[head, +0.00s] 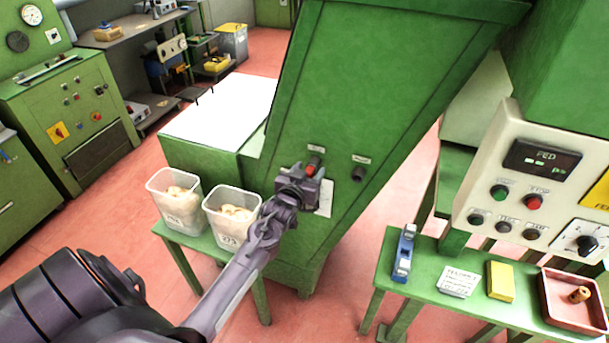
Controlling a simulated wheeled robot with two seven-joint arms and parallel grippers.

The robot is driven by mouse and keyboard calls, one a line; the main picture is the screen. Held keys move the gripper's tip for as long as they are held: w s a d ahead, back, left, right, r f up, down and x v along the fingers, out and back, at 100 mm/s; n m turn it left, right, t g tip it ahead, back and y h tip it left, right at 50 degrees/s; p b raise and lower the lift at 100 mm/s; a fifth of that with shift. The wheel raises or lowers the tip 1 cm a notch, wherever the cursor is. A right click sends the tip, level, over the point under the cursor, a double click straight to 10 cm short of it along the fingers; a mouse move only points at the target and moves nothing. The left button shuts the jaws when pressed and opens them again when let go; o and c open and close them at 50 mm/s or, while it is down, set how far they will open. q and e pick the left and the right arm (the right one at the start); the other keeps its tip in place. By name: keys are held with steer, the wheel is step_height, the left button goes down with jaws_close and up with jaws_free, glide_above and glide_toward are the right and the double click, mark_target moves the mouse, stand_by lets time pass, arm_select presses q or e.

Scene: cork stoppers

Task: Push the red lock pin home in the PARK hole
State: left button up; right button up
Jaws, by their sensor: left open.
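The red lock pin (313,165) shows at the sloping front of the green hopper (375,80), just below a small white label (316,149). A dark round hole (358,174) sits to its right under a second label (361,160). Both labels are too small to read, so I cannot tell which marks PARK. My left gripper (306,172) is open at the red pin and partly covers it. I cannot tell whether the fingers touch the pin or how deep the pin sits. My right gripper is not in view.
Two clear tubs of corks (176,199) (232,214) stand on a small green stand left of my forearm. At right, a green bench (440,262) holds a blue tool (404,254), a card, a yellow block (500,281) and a red tray (572,319). A control panel (535,180) stands above.

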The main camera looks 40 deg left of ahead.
arm_select(q)
steer(key=shift+w, duration=0.1)
steer(key=c, duration=1.1)
steer(key=shift+s+d+p, duration=0.1)
steer(key=shift+s+p, duration=0.2)
steer(key=shift+s, duration=0.25)
steer(key=shift+s+p, duration=0.1)
steer(key=shift+p, duration=0.2)
steer(key=shift+f+p+v, duration=0.2)
steer(key=shift+p+v, duration=0.55)
steer(key=shift+v, duration=0.45)
steer(key=shift+f+p+v, duration=0.15)
steer(key=shift+p+v, duration=0.55)
steer(key=shift+v, duration=0.5)
